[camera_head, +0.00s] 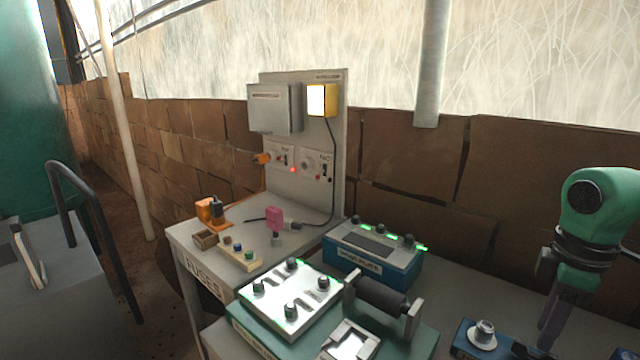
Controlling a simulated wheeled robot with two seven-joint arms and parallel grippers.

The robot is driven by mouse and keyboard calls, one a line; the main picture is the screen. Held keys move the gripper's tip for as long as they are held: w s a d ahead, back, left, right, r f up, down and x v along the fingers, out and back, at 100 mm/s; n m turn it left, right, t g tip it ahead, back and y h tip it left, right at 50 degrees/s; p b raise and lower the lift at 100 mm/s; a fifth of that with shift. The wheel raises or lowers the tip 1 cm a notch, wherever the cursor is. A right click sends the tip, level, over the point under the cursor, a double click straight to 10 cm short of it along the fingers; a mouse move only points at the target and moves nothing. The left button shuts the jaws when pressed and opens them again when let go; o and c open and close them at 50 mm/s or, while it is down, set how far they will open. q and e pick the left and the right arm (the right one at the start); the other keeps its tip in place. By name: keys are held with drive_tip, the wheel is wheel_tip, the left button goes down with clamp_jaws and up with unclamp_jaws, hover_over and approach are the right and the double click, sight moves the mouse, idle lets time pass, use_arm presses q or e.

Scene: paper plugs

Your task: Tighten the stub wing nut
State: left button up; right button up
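My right arm comes in from the right edge with a green wrist. Its dark gripper (550,338) points down over the bench at the lower right. The fingers overlap in this view, so I cannot tell whether they are open or shut. Just left of it, a round metal fitting (484,334) stands on a blue block (470,348), with a gap between gripper and fitting. I cannot make out a wing nut for certain; the part of the block behind the gripper is partly hidden. I do not see my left gripper.
A green-based panel with several knobs (290,300), a dark roller (382,296) and a blue box (375,262) stand left of the fitting. A fuse table (185,235) with a upright board (335,130) is farther back. Bare bench (480,285) lies behind the blue block.

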sight(534, 355)
drive_tip(key=shift+a+r, duration=0.15)
drive_tip(key=shift+f, duration=0.35)
drive_tip(key=shift+f+b, duration=1.6)
drive_tip(key=shift+f, duration=0.1)
clamp_jaws()
drive_tip(key=shift+r, duration=0.1)
idle(0.9)
